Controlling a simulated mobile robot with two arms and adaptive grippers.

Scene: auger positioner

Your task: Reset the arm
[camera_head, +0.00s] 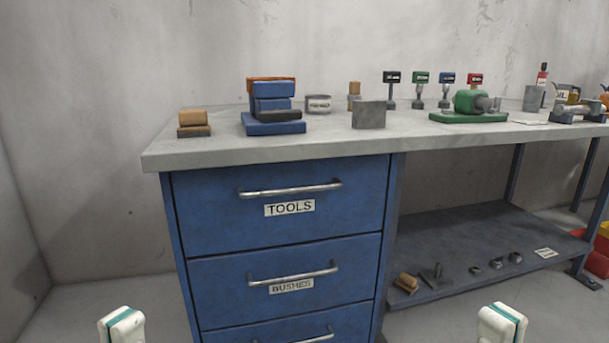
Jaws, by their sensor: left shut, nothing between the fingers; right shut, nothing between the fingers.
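My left gripper (122,324) shows at the bottom left edge as a pale shape with a teal stripe. It is shut and empty, in front of the workbench and left of the drawers. My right gripper (502,322) shows at the bottom right, also pale with a teal stripe, shut and empty. It is in front of the open lower part of the bench. Both appear apart from the furniture and hold nothing. The rest of both arms is out of the picture.
A grey-topped workbench (220,148) has blue drawers labelled TOOLS (220,220) and BUSHES (228,283), both closed. A blue block stack (273,105) and a green machine (470,106) stand on top. A lower shelf (440,240) holds small parts. Floor shows left of the drawers.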

